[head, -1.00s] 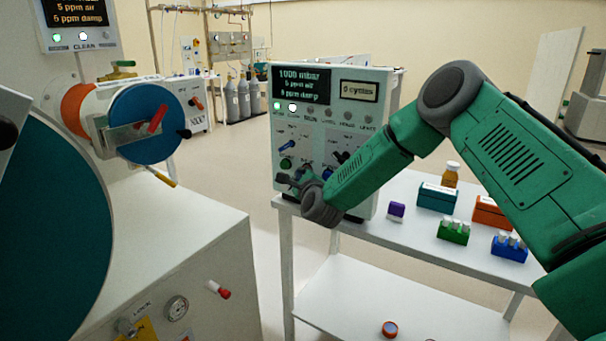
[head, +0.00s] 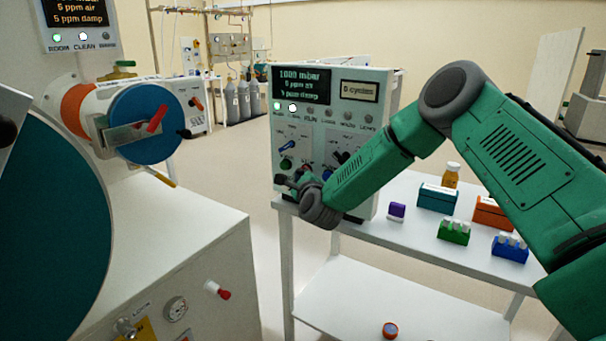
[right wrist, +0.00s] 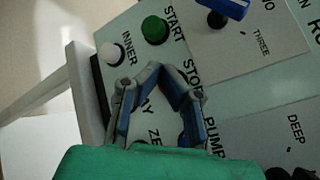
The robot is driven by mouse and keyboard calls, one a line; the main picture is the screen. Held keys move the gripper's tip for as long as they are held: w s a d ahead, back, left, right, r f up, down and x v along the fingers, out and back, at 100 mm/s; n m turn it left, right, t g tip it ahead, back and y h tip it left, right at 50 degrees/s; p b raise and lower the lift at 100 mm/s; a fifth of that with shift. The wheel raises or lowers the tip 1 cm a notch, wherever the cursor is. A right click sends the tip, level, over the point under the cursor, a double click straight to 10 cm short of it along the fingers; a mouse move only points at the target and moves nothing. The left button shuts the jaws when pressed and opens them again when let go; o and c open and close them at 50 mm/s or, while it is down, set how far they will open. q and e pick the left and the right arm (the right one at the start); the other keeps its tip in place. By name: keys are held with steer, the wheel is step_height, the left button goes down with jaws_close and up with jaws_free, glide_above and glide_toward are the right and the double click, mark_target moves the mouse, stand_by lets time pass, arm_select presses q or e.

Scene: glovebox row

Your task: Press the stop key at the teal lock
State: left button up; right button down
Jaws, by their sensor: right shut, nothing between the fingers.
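The grey-white control box (head: 350,105) stands on the white table, with a lit display, several lamps and keys on its front. My right gripper (head: 284,179) is at the lower left of this front, shut and empty. In the right wrist view the tips of my right gripper (right wrist: 160,72) meet close to the panel, beside the STOP label (right wrist: 193,75). The stop key itself is not clearly seen; my fingers cover that part. The green START key (right wrist: 154,29) and a white key (right wrist: 112,53) by INNER lie beyond the tips. Whether the tips touch the panel, I cannot tell. My left gripper is not seen.
A large teal disc (head: 45,225) and a blue round door (head: 150,125) with a red handle are at left. The table (head: 400,228) also holds a teal box (head: 437,198), an orange box (head: 490,212), vial racks and an amber bottle (head: 451,176).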

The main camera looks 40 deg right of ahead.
steer(key=shift+s+a, duration=0.2)
steer(key=shift+a, duration=0.25)
steer(key=a, duration=0.1)
steer(key=s+a, duration=0.1)
steer(key=a, duration=0.1)
steer(key=s+a, duration=0.1)
steer(key=shift+a, duration=0.35)
stand_by(0.7)
